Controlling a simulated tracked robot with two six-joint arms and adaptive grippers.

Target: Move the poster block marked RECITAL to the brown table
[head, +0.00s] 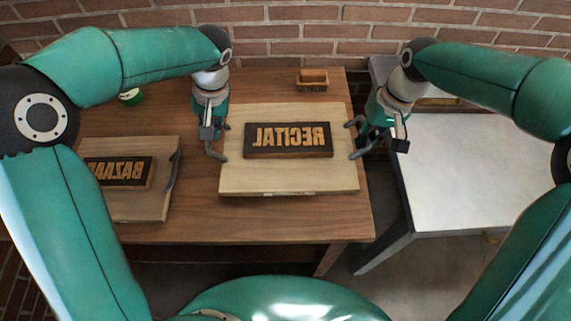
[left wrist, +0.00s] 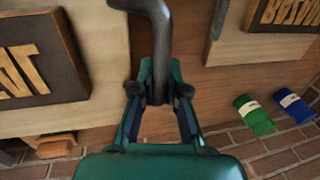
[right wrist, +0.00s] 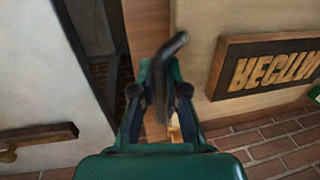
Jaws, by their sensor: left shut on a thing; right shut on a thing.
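The RECITAL poster block is a pale wooden board (head: 240,180) with a dark plate (head: 288,140) of raised mirrored letters and a grey handle at each side. It is over the right part of the brown table (head: 210,220), near its right edge; I cannot tell if it touches the top. My left gripper (head: 213,140) is shut on its left handle (left wrist: 158,50). My right gripper (head: 362,136) is shut on its right handle (right wrist: 172,50). The plate also shows in the right wrist view (right wrist: 262,65).
A BAZAAR block (head: 145,205) lies left on the brown table. A small wooden box (head: 312,82) stands behind the held block. A green roll (left wrist: 255,117) and a blue roll (left wrist: 293,105) lie near the brick wall. A white-topped table (head: 475,165) stands right, across a gap.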

